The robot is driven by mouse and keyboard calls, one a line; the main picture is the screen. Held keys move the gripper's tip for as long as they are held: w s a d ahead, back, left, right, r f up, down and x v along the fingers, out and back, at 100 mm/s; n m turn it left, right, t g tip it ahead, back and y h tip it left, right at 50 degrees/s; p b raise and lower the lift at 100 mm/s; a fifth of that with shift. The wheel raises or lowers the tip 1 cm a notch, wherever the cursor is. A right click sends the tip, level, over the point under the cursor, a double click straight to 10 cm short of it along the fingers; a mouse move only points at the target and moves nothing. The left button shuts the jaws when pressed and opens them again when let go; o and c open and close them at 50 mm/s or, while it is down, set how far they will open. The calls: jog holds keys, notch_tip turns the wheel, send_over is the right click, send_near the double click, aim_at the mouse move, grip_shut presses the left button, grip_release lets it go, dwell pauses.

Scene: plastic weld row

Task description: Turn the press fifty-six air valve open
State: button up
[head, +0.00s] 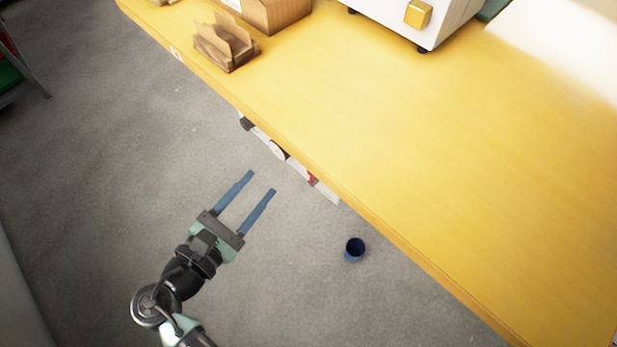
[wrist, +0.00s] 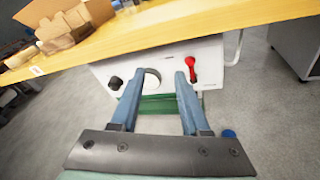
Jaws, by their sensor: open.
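A white panel (wrist: 207,52) hangs under the front edge of the yellow bench. It carries a red-handled valve (wrist: 191,68) on the right, a round white dial (wrist: 152,78) in the middle and a black knob (wrist: 115,83) on the left. In the wrist view the red handle stands roughly upright. In the head view only slivers of the panel (head: 328,192) and the red handle (head: 311,180) show below the bench edge. My gripper (head: 262,182) is open and empty in front of the panel. In the wrist view its right fingertip appears just left of the red handle. No label is readable.
The yellow bench (head: 430,150) overhangs the panel. Brown cardboard trays (head: 226,45) and a white machine with a yellow button (head: 418,14) stand on it. A blue cup (head: 355,249) is on the grey floor right of my gripper.

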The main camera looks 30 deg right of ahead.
aim_at(311, 176)
jog(key=s+f+n+h+b, duration=0.2)
jog(key=s+f+n, duration=0.2)
jog(key=s+f, duration=0.25)
jog(key=b+x, duration=0.1)
jog(key=x, duration=0.3)
jog(key=b+x, duration=0.1)
jog(key=x, duration=0.3)
jog(key=w+b+x, duration=0.1)
jog(key=x, duration=0.3)
jog(key=shift+w+r, duration=0.2)
jog(key=shift+c, duration=0.3)
grip_shut()
